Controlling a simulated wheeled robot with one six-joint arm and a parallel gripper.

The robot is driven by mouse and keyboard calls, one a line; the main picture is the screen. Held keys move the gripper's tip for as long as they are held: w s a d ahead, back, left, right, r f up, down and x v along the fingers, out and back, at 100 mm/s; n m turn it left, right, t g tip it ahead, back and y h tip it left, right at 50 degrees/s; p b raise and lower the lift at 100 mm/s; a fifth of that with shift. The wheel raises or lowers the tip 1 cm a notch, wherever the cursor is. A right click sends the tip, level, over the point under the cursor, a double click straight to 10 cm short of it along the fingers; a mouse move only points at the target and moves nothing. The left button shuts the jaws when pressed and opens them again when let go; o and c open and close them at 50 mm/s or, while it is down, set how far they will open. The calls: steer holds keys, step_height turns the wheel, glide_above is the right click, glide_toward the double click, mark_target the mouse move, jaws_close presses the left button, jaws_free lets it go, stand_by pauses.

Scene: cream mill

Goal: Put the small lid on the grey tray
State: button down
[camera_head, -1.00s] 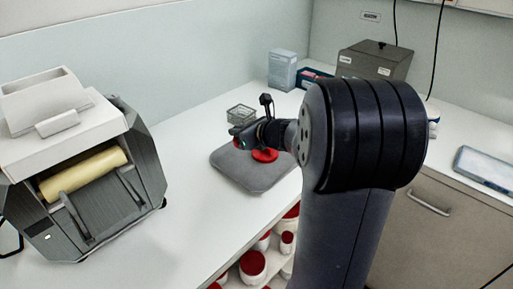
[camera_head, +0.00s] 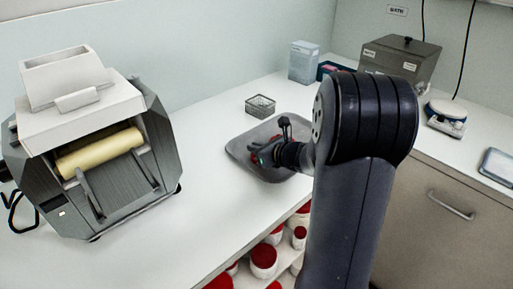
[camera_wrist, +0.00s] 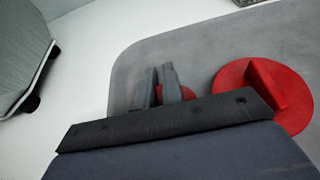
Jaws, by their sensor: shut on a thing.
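The grey tray (camera_head: 238,148) lies flat on the white counter, and it fills much of the wrist view (camera_wrist: 205,48). My gripper (camera_head: 258,158) is low over the tray's near left part. In the wrist view its two fingers (camera_wrist: 168,84) are close together, shut on the small red lid (camera_wrist: 188,93), which is mostly hidden behind them. I cannot tell whether the small lid touches the tray. A larger red lid (camera_wrist: 262,98) with a raised bar handle lies on the tray to the right of the fingers.
A mill with a yellow roller (camera_head: 100,152) stands at left. A wire basket (camera_head: 260,106) is behind the tray. A blue-grey box (camera_head: 303,62), a grey metal box (camera_head: 400,62) and a scale (camera_head: 445,117) stand farther back. Red-lidded jars (camera_head: 263,258) fill shelves below the counter.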

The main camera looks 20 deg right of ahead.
steer(key=shift+f, duration=0.25)
steer(key=c, duration=1.5)
jaws_free()
steer(key=shift+r, duration=0.1)
steer(key=shift+c, duration=0.2)
steer(key=shift+r, duration=0.15)
steer(key=shift+s+d+r, duration=0.1)
steer(key=shift+s+r, duration=0.1)
steer(key=p+v, duration=0.1)
steer(key=v, duration=1)
steer(key=shift+s+d, duration=0.1)
steer(key=shift+s, duration=0.1)
